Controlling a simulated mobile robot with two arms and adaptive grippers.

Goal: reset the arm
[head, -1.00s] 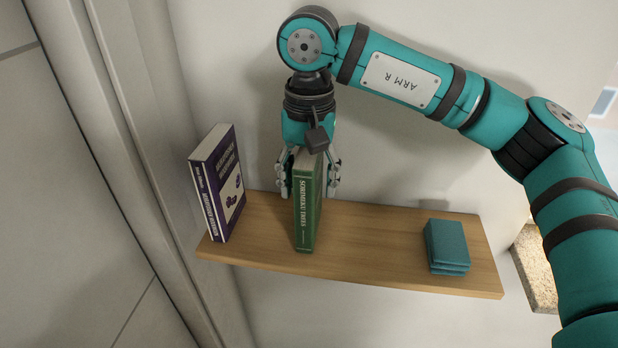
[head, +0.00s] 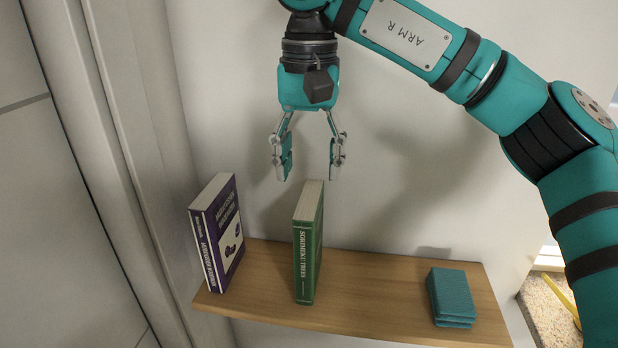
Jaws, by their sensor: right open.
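My right gripper (head: 307,172) hangs from my right arm, which comes in from the right in the head view. Its two fingers are spread open, with nothing between them. Below it, a green book (head: 307,245) stands upright on the wooden shelf (head: 370,270), apart from the fingers. My left gripper is not in the head view.
A purple and white book (head: 218,235) stands at the shelf's left end, near the grey panel edge. A small stack of teal blocks or booklets (head: 451,297) lies at the right end. Bare shelf separates the green book from the stack. The wall is behind.

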